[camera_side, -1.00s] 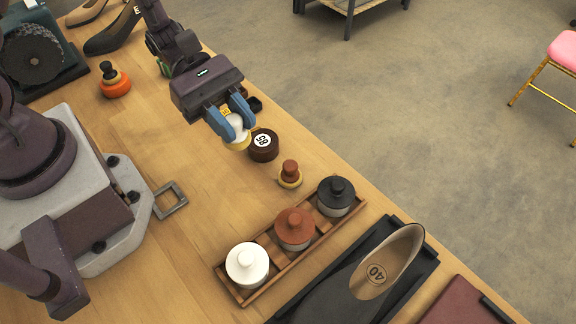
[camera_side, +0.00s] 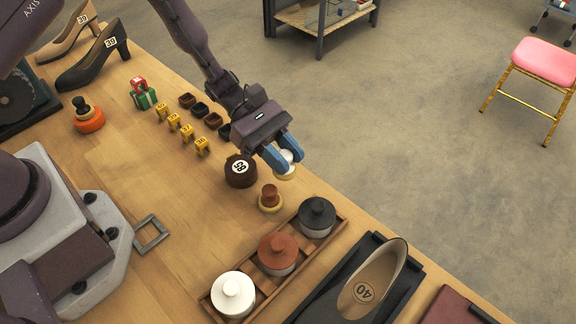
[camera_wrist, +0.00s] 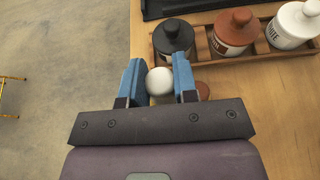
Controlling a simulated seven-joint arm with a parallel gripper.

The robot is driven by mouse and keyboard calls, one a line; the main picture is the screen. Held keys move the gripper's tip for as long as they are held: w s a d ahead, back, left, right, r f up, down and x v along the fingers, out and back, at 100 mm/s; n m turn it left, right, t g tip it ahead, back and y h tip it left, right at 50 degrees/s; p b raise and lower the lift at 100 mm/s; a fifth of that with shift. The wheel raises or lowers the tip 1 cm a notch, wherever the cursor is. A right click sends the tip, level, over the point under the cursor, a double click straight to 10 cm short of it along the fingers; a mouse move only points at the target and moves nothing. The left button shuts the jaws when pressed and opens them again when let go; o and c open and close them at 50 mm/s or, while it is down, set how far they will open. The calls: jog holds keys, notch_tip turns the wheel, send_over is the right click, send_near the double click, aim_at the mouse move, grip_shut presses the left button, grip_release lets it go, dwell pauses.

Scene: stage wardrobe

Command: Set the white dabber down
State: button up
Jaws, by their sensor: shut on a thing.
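The white dabber (camera_side: 287,172) has a round white knob over a pale yellow base. My gripper (camera_side: 288,158) is shut on its knob, near the table's far edge. I cannot tell whether the base touches the table. A brown dabber (camera_side: 270,197) stands below and left of it in the side view. In the wrist view, part of it shows (camera_wrist: 203,91) beside my right finger.
A wooden rack (camera_side: 331,238) holds black (camera_side: 317,215), brown (camera_side: 278,252) and white (camera_side: 233,293) jars. A dark round piece (camera_side: 240,171) stands left of my gripper. Yellow number tags (camera_side: 187,133) lie farther left. A shoe (camera_side: 365,290) rests on a black tray. The floor lies past the table edge.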

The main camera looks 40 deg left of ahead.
jog(key=shift+w+d+f, duration=0.1)
jog(key=shift+w+f, duration=0.1)
jog(key=shift+f, duration=1.6)
jog(key=shift+f, duration=0.15)
jog(key=shift+f, duration=0.35)
jog(key=shift+f, duration=0.1)
jog(key=o, duration=0.6)
